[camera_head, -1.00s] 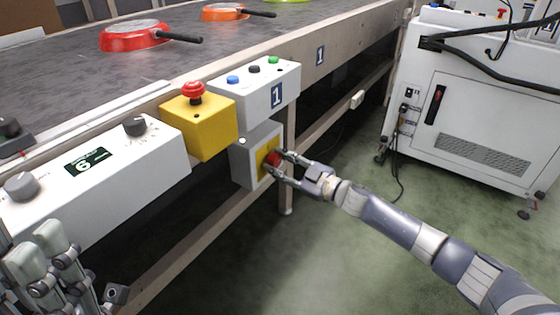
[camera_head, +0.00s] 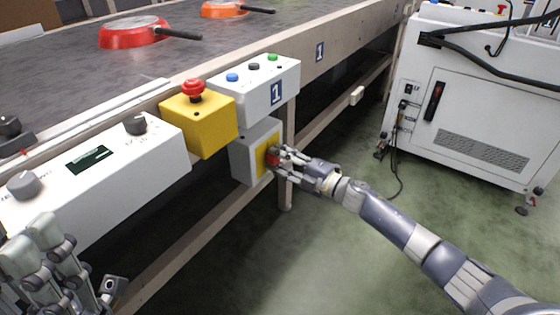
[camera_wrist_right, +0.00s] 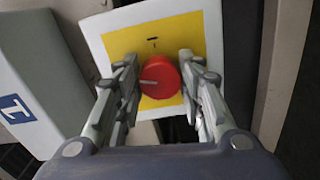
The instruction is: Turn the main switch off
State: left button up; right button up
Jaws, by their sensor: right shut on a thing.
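The main switch is a red round knob (camera_wrist_right: 158,77) on a yellow plate (camera_wrist_right: 188,38) of a grey-white box (camera_head: 246,160) under the conveyor's side. In the wrist view the knob's pale mark points left, while a short dark mark stands at the top of the plate. My right gripper (camera_head: 279,157) is shut on the knob, with one finger on each side; it also shows in the wrist view (camera_wrist_right: 158,80). My left gripper (camera_head: 50,265) is at the lower left of the head view, partly cut off, away from the switch.
Above the switch are a yellow box with a red mushroom button (camera_head: 193,91) and a white button box (camera_head: 262,92). A control panel (camera_head: 105,170) with knobs and a dark display lies left. Red (camera_head: 135,33) and orange (camera_head: 222,10) pans lie on the belt. A white cabinet (camera_head: 470,110) stands right.

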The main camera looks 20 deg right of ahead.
jog(key=shift+f+n+b, duration=0.1)
jog(key=shift+n+b, duration=0.25)
jog(key=shift+n, duration=1.35)
jog(key=o, duration=1.1)
jog(key=shift+c, duration=0.2)
jog(key=shift+s+d, duration=0.1)
jog(key=v, duration=1.1)
jog(key=shift+s+d, duration=0.25)
jog(key=shift+d, duration=0.05)
